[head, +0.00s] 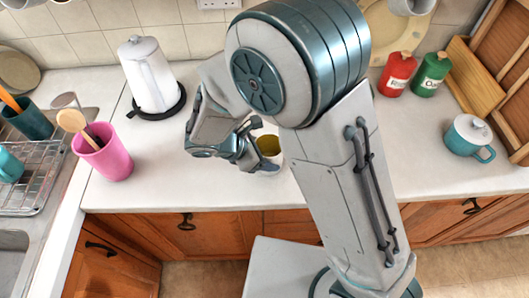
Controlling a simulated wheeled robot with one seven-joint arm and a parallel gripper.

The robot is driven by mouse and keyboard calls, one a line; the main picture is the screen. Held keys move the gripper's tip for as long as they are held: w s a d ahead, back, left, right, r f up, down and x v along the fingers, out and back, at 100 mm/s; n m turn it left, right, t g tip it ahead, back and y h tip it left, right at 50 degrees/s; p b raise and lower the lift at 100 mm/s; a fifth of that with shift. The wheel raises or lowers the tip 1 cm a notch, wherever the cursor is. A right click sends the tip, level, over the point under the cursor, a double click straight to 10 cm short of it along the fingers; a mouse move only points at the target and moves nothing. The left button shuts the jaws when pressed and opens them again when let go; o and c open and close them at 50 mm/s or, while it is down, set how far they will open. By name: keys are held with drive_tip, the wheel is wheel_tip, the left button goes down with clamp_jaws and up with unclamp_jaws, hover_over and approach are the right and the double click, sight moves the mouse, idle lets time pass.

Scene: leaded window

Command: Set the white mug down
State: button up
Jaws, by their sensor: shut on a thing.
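The white mug (268,146) shows only in part in the head view, near the middle of the worktop. I see its round mouth with an olive-yellow inside, while most of its white outside is hidden by my gripper and arm. My gripper (256,148) is shut on the mug at its left side. The mug looks about upright, over or on the white worktop (220,185), near the front edge. I cannot tell whether its base touches the worktop.
A white kettle (150,75) stands behind on the left, and a pink utensil pot (104,155) is further left beside the dish rack (40,178). Worktop left of my gripper is clear.

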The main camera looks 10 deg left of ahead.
drive_tip(key=o, duration=1.9)
drive_tip(key=shift+f, duration=0.1)
drive_tip(key=b+v, duration=0.1)
drive_tip(key=v, duration=1.1)
drive_tip(key=shift+r+b, duration=0.2)
drive_tip(key=shift+b, duration=0.2)
drive_tip(key=w+d+r+m+g+y, duration=0.1)
drive_tip(key=d+r+m+g, duration=0.1)
drive_tip(key=d+m, duration=0.45)
drive_tip(key=w+d+r+m+g+y, duration=0.2)
drive_tip(key=d+r+m, duration=0.15)
drive_tip(key=d, duration=0.65)
drive_tip(key=shift+s+d+r+m+t+y, duration=0.3)
drive_tip(key=shift+s+d+m+y, duration=0.55)
drive_tip(key=shift+d+m, duration=1.6)
drive_tip(key=shift+s+d+r+m+t+y, duration=0.1)
drive_tip(key=shift+s+d+m+t+y, duration=0.4)
drive_tip(key=shift+s+d+m, duration=1.3)
drive_tip(key=shift+s+d+r+m+t+y, duration=0.2)
drive_tip(key=shift+s+d+m+t+y, duration=0.35)
drive_tip(key=shift+d+m, duration=2.5)
